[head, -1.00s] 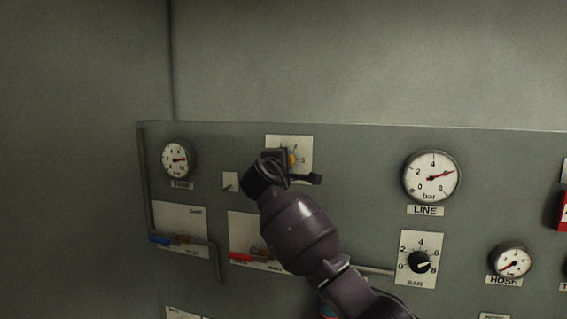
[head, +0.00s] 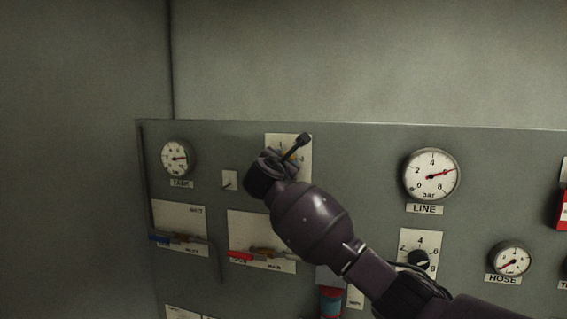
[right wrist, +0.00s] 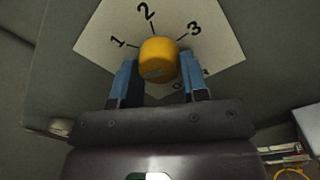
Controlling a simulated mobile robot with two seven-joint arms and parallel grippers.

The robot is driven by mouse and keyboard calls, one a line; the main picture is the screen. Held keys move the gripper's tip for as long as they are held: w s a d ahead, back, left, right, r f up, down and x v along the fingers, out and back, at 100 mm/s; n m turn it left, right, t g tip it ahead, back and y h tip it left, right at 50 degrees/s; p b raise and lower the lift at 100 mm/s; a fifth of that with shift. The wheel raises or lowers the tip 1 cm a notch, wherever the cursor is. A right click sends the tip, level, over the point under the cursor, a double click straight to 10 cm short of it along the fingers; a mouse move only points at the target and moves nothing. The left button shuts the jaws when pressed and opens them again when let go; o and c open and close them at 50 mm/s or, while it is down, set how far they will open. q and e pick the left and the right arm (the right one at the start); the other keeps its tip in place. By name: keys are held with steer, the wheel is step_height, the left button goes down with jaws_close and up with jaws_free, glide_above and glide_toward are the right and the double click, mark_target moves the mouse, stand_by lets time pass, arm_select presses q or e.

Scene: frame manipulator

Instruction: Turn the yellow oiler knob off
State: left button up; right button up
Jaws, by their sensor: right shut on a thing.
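The yellow oiler knob (right wrist: 158,54) sits on a pale square plate (right wrist: 97,22) marked 1, 2 and 3, with another mark partly hidden below the knob. My right gripper (right wrist: 157,76) is shut on the knob, with one blue finger at each side of it. In the head view only a bit of yellow shows on the plate (head: 304,142), because my right wrist covers the rest. The knob's pointer direction cannot be told clearly. My left gripper is not in view.
The grey panel holds a tank gauge (head: 177,158) at the left and a line gauge (head: 431,175) at the right.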

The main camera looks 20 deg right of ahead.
steer(key=shift+f+n, duration=0.15)
steer(key=shift+n, duration=1.75)
steer(key=o, duration=0.9)
arm_select(q)
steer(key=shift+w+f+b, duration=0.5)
steer(key=shift+b, duration=0.7)
arm_select(e)
steer(key=v, duration=1.1)
